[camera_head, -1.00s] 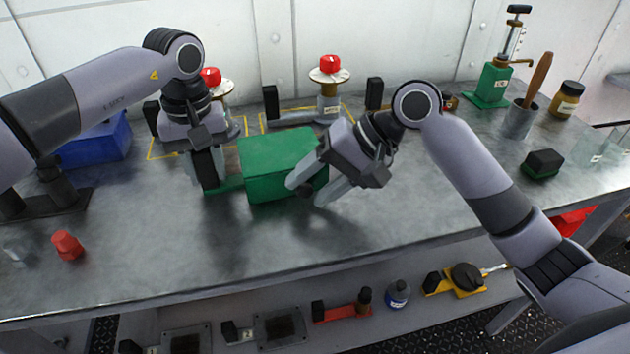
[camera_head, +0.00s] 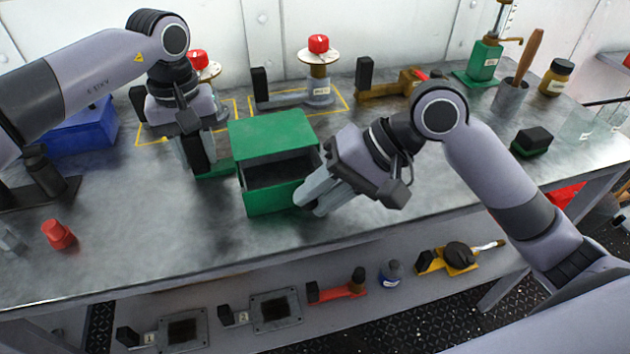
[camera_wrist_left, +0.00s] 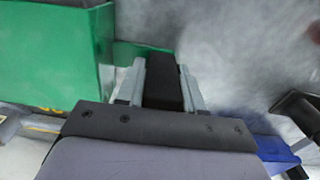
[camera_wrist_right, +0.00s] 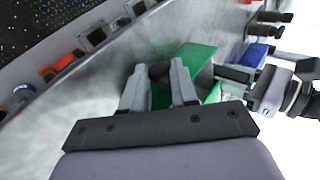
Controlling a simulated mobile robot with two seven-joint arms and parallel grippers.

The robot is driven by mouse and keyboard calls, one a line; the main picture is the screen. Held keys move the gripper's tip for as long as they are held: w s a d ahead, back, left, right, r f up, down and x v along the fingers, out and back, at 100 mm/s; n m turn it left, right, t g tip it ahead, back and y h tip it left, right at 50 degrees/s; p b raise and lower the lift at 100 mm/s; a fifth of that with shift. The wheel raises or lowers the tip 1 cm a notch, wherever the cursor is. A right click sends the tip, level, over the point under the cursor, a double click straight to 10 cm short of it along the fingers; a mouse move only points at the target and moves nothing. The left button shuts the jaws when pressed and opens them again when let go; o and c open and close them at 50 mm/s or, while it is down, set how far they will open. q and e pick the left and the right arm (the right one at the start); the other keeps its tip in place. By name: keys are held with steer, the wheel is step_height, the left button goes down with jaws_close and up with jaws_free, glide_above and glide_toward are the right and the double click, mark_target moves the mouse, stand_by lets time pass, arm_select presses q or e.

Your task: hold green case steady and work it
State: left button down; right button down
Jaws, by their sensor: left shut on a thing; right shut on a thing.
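The green case (camera_head: 270,133) stands on the metal bench with its drawer (camera_head: 278,197) pulled out toward the front. The drawer's dark inside shows and looks empty. My left gripper (camera_head: 205,168) is shut on the black upright handle at the case's left side; this handle (camera_wrist_left: 163,82) shows between the fingers in the left wrist view. My right gripper (camera_head: 308,203) is at the drawer's front, shut on a dark knob (camera_wrist_right: 160,72) that shows between its fingers in the right wrist view. My right fingers hide part of the drawer front.
Behind stand two red-topped fixtures (camera_head: 318,45) in yellow outlines. A blue box (camera_head: 82,132) is at the left, and a red cup (camera_head: 58,234) near the front left. A black-topped green block (camera_head: 532,141) lies at the right. The bench in front of the drawer is clear.

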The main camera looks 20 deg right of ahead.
arm_select(q)
steer(key=shift+w+a, duration=0.1)
steer(key=shift+a, duration=0.05)
arm_select(e)
steer(key=c, duration=0.9)
jaws_free()
steer(key=shift+d, duration=0.1)
steer(key=v, duration=1.2)
arm_select(q)
steer(key=c, duration=0.6)
jaws_free()
steer(key=shift+c, duration=0.2)
